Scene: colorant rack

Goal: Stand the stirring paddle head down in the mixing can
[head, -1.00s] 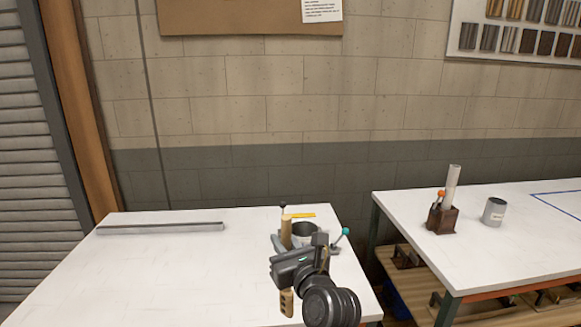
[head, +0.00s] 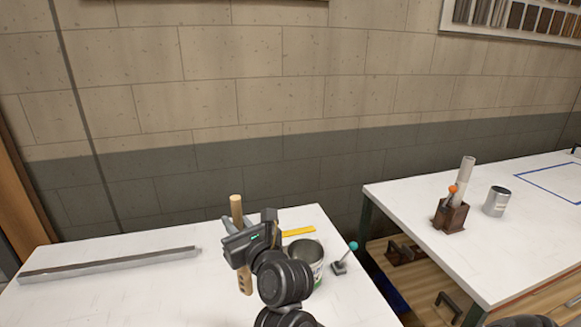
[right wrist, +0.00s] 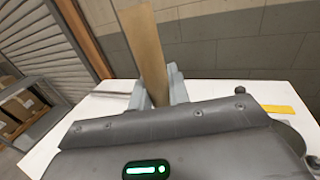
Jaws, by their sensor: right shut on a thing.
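The wooden stirring paddle (head: 236,208) is upright in my right gripper (head: 235,229), its plain end up. Its lower end, with holes, shows below the gripper. The gripper's fingers are shut on it; in the right wrist view the paddle (right wrist: 146,50) rises between the fingers (right wrist: 160,88). The open grey mixing can (head: 310,262) stands on the near table just right of the gripper, partly hidden by my right wrist. The paddle is beside the can, not in it. My left gripper is not in view.
A yellow strip (head: 299,232) lies behind the can, and a teal-knobbed piece (head: 345,260) stands right of it. A long grey bar (head: 110,264) lies at left on the table. The right table (head: 400,200) holds a brown holder (head: 451,215) and another can (head: 497,201).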

